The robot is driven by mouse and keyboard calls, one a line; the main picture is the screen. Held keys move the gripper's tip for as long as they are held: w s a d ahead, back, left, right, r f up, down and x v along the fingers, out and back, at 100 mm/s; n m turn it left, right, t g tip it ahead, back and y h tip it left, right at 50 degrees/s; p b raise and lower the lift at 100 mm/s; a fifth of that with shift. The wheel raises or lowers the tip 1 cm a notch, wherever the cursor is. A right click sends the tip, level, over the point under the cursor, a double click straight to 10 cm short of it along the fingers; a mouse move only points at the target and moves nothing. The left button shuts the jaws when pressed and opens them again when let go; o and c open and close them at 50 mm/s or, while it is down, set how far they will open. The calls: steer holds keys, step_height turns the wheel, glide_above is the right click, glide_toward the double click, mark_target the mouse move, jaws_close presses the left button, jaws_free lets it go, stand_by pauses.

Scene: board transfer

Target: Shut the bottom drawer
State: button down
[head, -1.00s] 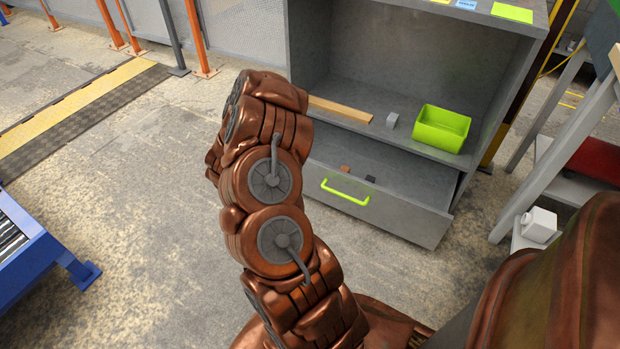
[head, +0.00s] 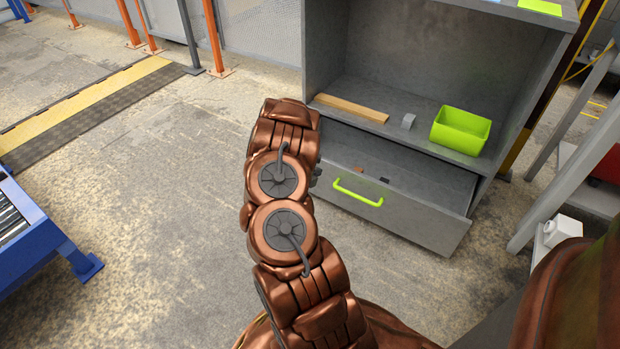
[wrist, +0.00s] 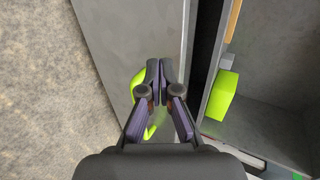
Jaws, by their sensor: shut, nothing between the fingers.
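The bottom drawer (head: 400,218) of the grey cabinet stands open in the head view, its front pulled out from under the shelf. Its bright green handle (head: 357,192) faces the open floor. In the wrist view the drawer front (wrist: 130,40) is the grey panel at left of centre, and the handle (wrist: 138,84) shows partly behind my fingers. My gripper (wrist: 160,64) is shut and empty, over the drawer front beside the handle; I cannot tell whether it touches. In the head view my arm hides most of it.
The shelf above holds a wooden strip (head: 350,107), a small grey block (head: 408,121) and a green bin (head: 460,130). A blue-framed conveyor (head: 35,235) is at left. Floor before the drawer is clear.

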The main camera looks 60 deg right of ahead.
mark_target(327, 164)
steer(key=shift+w+d+f+b, duration=0.15)
steer(key=shift+d+b, duration=0.15)
steer(key=shift+d, duration=0.9)
steer(key=shift+s+d+f+b, duration=0.15)
steer(key=shift+d+b, duration=0.15)
steer(key=shift+d, duration=0.85)
steer(key=shift+w, duration=0.1)
